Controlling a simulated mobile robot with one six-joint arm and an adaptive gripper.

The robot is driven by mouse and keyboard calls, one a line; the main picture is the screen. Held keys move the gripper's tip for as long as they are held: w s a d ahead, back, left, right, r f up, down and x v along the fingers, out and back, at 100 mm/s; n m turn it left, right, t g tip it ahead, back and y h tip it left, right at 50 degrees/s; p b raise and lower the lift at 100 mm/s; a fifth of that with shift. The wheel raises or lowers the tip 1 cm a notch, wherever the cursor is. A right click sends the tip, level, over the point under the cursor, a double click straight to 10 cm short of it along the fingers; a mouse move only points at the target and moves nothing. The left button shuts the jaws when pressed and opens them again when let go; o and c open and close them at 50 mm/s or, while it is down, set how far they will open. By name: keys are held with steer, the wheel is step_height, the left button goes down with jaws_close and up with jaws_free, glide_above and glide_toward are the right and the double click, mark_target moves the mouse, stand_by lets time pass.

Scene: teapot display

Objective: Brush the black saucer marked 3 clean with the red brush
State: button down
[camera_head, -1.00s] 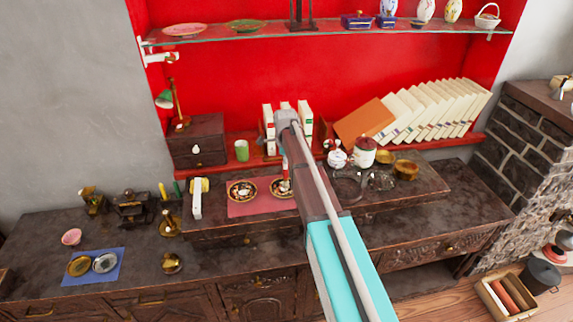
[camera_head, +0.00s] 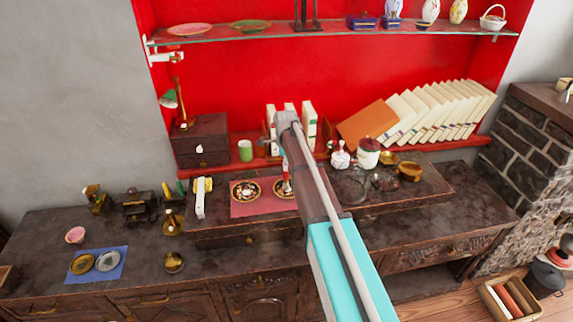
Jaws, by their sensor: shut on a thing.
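Two dark, patterned saucers lie side by side on a pink-red mat (camera_head: 264,206) on the raised wooden top. The left saucer (camera_head: 235,194) has pale marks or bits in its middle. The right saucer (camera_head: 276,192) is partly hidden by the brush and my arm. I cannot read a number on either saucer. My gripper (camera_head: 285,162) is over the right saucer, shut on the red brush (camera_head: 287,180), which is roughly upright with its lower end at that saucer. Whether the bristles touch the saucer is too small to tell.
A white upright object (camera_head: 200,198) stands left of the mat. A green cup (camera_head: 245,151) and books stand behind. A white teapot (camera_head: 340,155) and a lidded jar (camera_head: 368,152) stand to the right. A blue mat (camera_head: 118,275) with two small dishes lies at lower left.

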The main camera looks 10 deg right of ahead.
steer(key=shift+s, duration=0.65)
steer(key=shift+d, duration=0.1)
steer(key=shift+w+d, duration=0.1)
steer(key=shift+d, duration=0.5)
step_height(320, 180, up, 6)
steer(key=p, duration=0.6)
steer(key=shift+r, duration=0.1)
stand_by(0.4)
